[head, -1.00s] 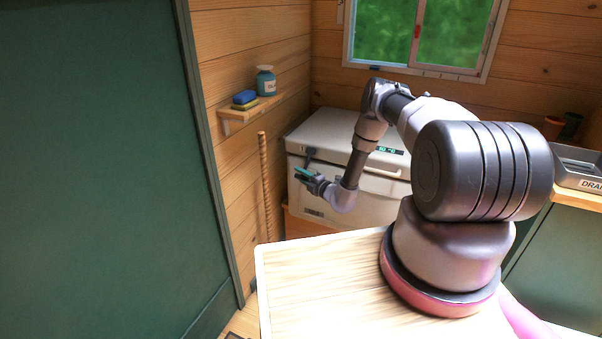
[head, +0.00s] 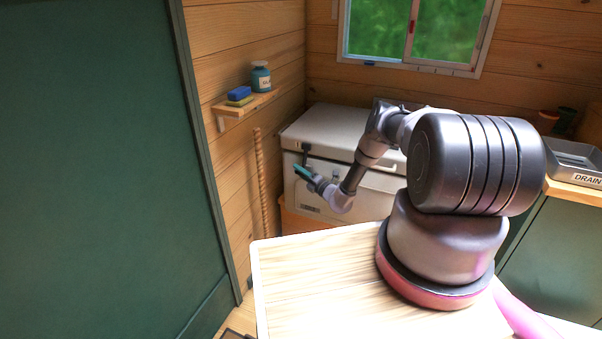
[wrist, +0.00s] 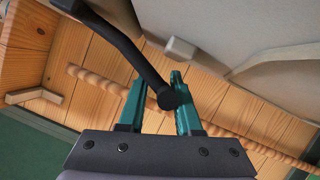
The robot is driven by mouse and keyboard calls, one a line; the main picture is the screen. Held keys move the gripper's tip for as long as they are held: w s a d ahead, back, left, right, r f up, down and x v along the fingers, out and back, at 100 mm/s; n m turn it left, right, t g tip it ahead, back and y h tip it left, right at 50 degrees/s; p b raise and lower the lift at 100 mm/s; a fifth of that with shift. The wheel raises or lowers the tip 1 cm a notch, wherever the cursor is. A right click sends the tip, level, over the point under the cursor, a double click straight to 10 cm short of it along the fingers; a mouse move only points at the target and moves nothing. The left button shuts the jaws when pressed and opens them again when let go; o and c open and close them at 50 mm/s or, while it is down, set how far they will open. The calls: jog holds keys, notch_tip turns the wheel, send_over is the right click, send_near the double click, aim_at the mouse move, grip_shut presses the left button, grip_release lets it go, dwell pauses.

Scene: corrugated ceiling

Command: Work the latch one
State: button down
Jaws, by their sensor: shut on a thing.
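A white chest cooler (head: 365,190) stands in the corner with its lid down. A black latch lever (head: 305,152) hangs at the left of its front, just below the lid edge. My gripper (head: 302,171), with teal fingers, is at the lever's lower end. In the wrist view the lever (wrist: 122,42) runs down from the upper left, and its rounded end lies between the two fingers of my gripper (wrist: 158,80). The fingers are shut on that end. The lever's upper pivot is out of the wrist view and small in the head view.
A pale handle bar (head: 382,180) crosses the cooler front, partly behind my arm. A small shelf (head: 245,106) holds a sponge and a bottle. A twisted wooden pole (head: 263,185) stands against the left wall. A green panel (head: 90,170) fills the left side.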

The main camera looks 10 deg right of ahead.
jog(key=shift+w+a+r, duration=0.2)
jog(key=shift+w+r, duration=0.1)
jog(key=shift+r, duration=0.1)
jog(key=c, duration=0.9)
grip_release()
jog(key=shift+o, duration=0.6)
jog(key=shift+a, duration=0.15)
jog(key=shift+s+f, duration=0.1)
jog(key=shift+f, duration=0.1)
jog(key=shift+s+d+f, duration=0.1)
jog(key=shift+s+d, duration=0.1)
jog(key=shift+d, duration=0.05)
jog(key=v, duration=1)
jog(key=shift+s+d, duration=0.2)
jog(key=shift+s, duration=0.1)
